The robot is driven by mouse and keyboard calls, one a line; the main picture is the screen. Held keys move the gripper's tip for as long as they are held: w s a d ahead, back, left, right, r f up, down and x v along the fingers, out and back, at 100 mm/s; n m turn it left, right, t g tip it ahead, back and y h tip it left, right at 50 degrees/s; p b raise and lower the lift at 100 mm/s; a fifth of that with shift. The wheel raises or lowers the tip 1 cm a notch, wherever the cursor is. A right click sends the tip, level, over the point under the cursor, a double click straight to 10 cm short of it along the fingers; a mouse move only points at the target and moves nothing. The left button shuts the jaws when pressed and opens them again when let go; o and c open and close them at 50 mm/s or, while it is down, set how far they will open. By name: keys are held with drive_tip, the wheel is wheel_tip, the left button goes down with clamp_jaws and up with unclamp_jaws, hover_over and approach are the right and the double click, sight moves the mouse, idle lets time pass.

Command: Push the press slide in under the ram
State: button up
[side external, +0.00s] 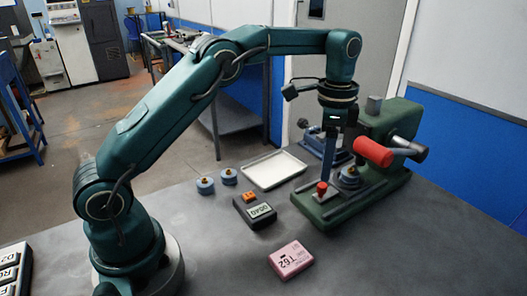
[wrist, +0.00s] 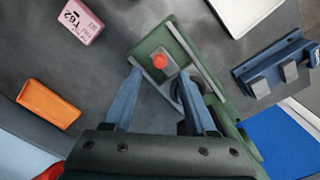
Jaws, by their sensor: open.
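The green press (side external: 385,165) stands at the right of the bench in the side view, with a red-gripped lever (side external: 373,152). The press slide (wrist: 171,73) shows in the wrist view as a grey plate in the green base, with a red knob (wrist: 160,62) at its outer end. The knob also shows in the side view (side external: 321,187). A round blue-grey piece with a brass top (side external: 350,176) sits further in, near the ram. My gripper (wrist: 160,75) is open and empty, pointing down above the slide's outer end. The knob appears between and just beyond the fingertips; contact cannot be told.
A white tray (side external: 274,170), two blue discs with brass tops (side external: 205,186), a black display box (side external: 254,213) and a pink T62 block (side external: 290,260) lie left of the press. The front bench is mostly clear.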

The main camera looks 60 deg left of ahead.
sight(323, 185)
drive_tip(key=m, duration=0.3)
drive_tip(key=shift+f+m, duration=0.1)
drive_tip(key=shift+m, duration=0.3)
drive_tip(key=m, duration=1)
drive_tip(key=shift+s+f+m, duration=0.1)
drive_tip(key=shift+s+m, duration=0.05)
drive_tip(key=shift+m, duration=0.15)
drive_tip(key=shift+f, duration=2.45)
clamp_jaws()
drive_tip(key=shift+r, duration=0.1)
